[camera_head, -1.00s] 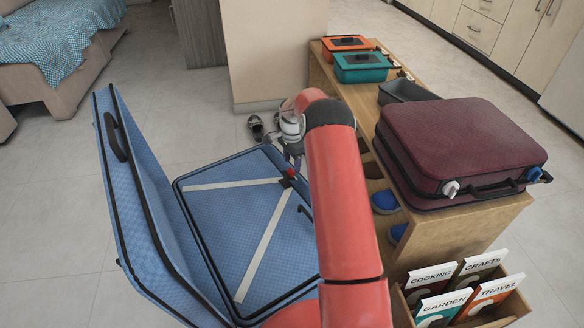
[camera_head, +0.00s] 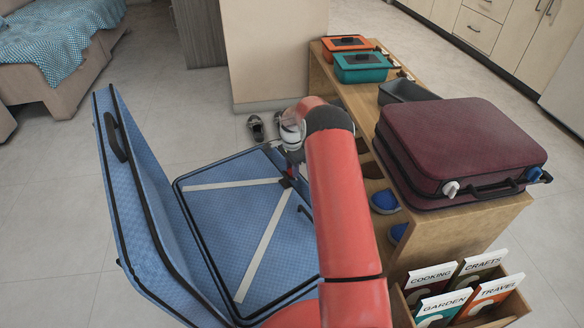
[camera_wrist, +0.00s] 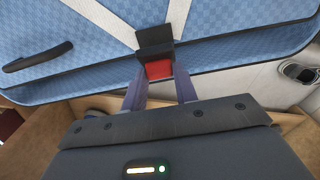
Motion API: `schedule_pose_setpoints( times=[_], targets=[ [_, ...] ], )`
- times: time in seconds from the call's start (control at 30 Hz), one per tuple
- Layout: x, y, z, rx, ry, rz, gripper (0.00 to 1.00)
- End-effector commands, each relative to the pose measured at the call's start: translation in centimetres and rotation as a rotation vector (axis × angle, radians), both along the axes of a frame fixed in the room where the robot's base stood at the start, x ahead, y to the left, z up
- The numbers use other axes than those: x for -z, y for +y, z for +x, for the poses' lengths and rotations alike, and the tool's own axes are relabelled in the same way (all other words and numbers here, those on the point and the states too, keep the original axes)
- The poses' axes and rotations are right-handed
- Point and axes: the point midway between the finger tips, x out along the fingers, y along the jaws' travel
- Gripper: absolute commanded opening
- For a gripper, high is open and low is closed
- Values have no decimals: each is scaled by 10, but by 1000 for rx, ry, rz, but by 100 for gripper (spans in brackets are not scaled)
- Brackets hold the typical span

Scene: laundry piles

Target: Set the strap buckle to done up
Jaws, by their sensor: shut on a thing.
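An open blue suitcase (camera_head: 225,215) lies with its lid (camera_head: 150,215) raised at the left. Two pale straps (camera_head: 262,240) run across its inside and meet at the dark strap buckle (camera_head: 285,182) near the far right corner. In the wrist view the buckle (camera_wrist: 154,40) shows a black body with a red part (camera_wrist: 158,69) at its near end. My gripper (camera_wrist: 160,78) has its two fingers on either side of the red part and is shut on it. In the head view my gripper (camera_head: 293,172) is at the buckle, partly hidden by my arm.
A wooden bench (camera_head: 440,245) stands close at the right, with a maroon suitcase (camera_head: 455,145) and teal (camera_head: 362,67) and orange (camera_head: 346,43) boxes on it. A book box (camera_head: 505,310) is at the front right. Shoes (camera_head: 257,127) lie on the floor behind.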

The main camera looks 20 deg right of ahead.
Motion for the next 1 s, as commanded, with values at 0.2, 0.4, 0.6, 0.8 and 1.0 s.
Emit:
schedule_pose_setpoints(
  times=[0.2, 0.4, 0.6, 0.8, 1.0],
  targets=[
    [2, 4, 0, -3, -8, -41, 6],
    [7, 12, -1, -8, -30, -153, 6],
    [15, 22, -3, -8, -58, -308, 6],
    [21, 30, -4, -6, -87, -454, 6],
    [24, 34, -5, -4, -108, -567, 6]
  ],
)
